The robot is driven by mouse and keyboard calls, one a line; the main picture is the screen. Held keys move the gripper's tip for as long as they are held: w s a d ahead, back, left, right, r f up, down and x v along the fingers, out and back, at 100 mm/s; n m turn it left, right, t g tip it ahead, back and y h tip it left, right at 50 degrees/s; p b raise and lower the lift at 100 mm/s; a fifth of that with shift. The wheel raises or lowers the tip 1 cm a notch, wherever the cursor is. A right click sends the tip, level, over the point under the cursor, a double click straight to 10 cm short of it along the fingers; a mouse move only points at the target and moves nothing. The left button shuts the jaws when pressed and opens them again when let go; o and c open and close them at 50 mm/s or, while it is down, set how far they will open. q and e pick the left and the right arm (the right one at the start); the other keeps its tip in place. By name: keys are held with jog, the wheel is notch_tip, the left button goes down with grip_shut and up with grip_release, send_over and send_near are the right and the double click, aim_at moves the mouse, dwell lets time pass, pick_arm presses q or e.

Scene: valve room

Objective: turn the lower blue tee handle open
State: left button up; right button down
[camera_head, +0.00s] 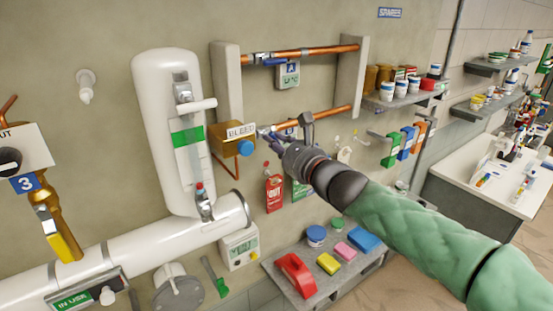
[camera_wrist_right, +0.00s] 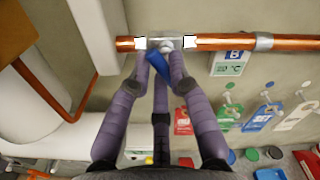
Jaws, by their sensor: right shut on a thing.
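The lower blue tee handle (camera_wrist_right: 158,64) is between the fingers of my right gripper (camera_wrist_right: 162,72) in the right wrist view. It slants downward from a metal valve body (camera_wrist_right: 165,43) on the lower copper pipe (camera_wrist_right: 215,42), across the pipe's line rather than along it. My right gripper (camera_head: 272,138) is shut on it; in the head view my fingers hide most of the handle. A tag marked B (camera_wrist_right: 231,62) hangs right of the valve. My left gripper is not in view.
An upper copper pipe (camera_head: 320,50) has its own blue handle and tag A (camera_head: 290,68). A brass box with a blue knob (camera_head: 245,148) and BLEED label sits left of my gripper. Red and green tags (camera_head: 274,190) hang below. A grey shelf (camera_head: 318,292) holds coloured items.

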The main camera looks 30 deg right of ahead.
jog(key=shift+f+n+b, duration=0.2)
jog(key=shift+n+b, duration=1.9)
jog(key=shift+n, duration=0.85)
jog(key=shift+f+n+b, duration=0.15)
jog(key=shift+n+b, duration=1.9)
jog(key=shift+n, duration=0.9)
jog(key=c, duration=1.1)
grip_release()
jog(key=shift+c, duration=0.2)
jog(key=s+d, duration=0.1)
jog(key=s, duration=1.1)
